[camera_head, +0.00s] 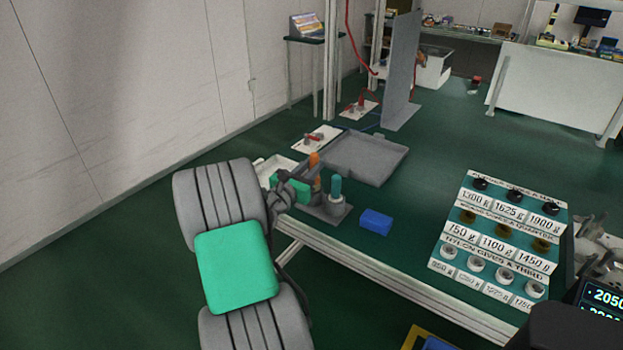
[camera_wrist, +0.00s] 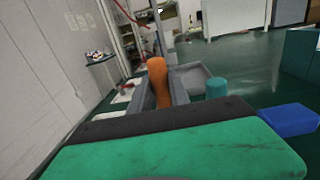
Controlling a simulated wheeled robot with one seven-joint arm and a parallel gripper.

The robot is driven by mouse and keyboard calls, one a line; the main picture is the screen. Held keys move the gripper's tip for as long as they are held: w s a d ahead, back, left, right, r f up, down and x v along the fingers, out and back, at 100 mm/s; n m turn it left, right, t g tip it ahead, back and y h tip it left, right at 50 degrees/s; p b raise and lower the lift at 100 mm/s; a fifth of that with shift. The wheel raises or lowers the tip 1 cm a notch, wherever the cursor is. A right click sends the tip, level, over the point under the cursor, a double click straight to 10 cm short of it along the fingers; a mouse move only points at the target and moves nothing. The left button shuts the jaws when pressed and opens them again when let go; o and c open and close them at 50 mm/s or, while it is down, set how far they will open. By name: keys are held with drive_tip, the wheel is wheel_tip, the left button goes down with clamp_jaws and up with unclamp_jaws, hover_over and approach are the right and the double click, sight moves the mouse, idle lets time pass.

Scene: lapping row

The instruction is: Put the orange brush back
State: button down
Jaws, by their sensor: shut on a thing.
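The orange brush (camera_head: 314,160) shows its upper end beside my gripper (camera_head: 306,184) in the head view. In the wrist view the orange brush (camera_wrist: 157,82) stands roughly upright between the two grey fingers of my gripper (camera_wrist: 161,92), which is shut on it. Its lower end is hidden by my gripper. A grey holder (camera_head: 335,206) with a teal-handled brush (camera_head: 335,187) in it stands just right of my gripper. The teal handle (camera_wrist: 217,87) also shows in the wrist view. I cannot tell whether the orange brush touches the holder.
A blue block (camera_head: 376,221) lies right of the holder. A grey tray (camera_head: 364,158) lies behind it. A stepped weight rack (camera_head: 500,238) stands on the right of the green table. A grey upright panel (camera_head: 402,72) rises at the back. Bare table lies between block and rack.

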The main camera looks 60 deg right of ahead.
wheel_tip(320, 180, down, 4)
drive_tip(key=shift+s+a+f, duration=0.1)
drive_tip(key=shift+f, duration=0.05)
drive_tip(key=c, duration=1.5)
unclamp_jaws()
drive_tip(key=shift+y, duration=0.3)
drive_tip(key=shift+c, duration=0.2)
drive_tip(key=o, duration=0.3)
drive_tip(key=shift+r, duration=0.25)
